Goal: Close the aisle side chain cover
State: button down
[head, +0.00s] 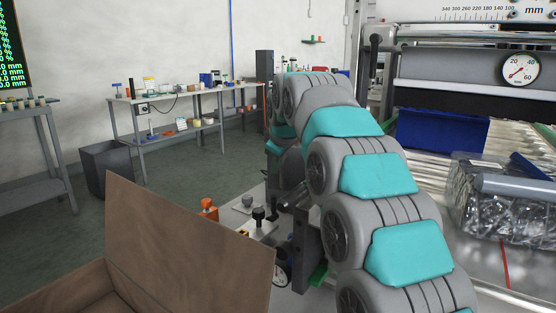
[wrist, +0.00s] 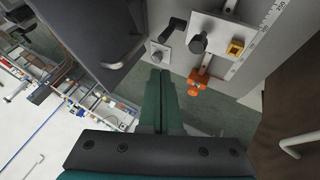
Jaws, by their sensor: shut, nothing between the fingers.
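My gripper (wrist: 161,76) shows in the wrist view as two dark green fingers. They are shut together and empty, pointing toward a pale panel with knobs. A dark grey panel (wrist: 88,30) with a pale bar handle (wrist: 126,54) is at the upper left of the wrist view, left of the fingertips and apart from them. It may be the chain cover, but I cannot tell for certain, nor how far it stands open. In the head view my arm hides the gripper, and I cannot make out the cover there.
A brown panel (head: 185,245) stands at the lower left of the head view. Rollers and a blue block (head: 440,130) are right. Floor is free beyond.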

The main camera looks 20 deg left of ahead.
jog(key=w+a+f+p, duration=0.1)
jog(key=w+f, duration=0.4)
jog(key=w, duration=0.2)
jog(key=shift+w+p, duration=0.15)
jog(key=shift+p, duration=0.15)
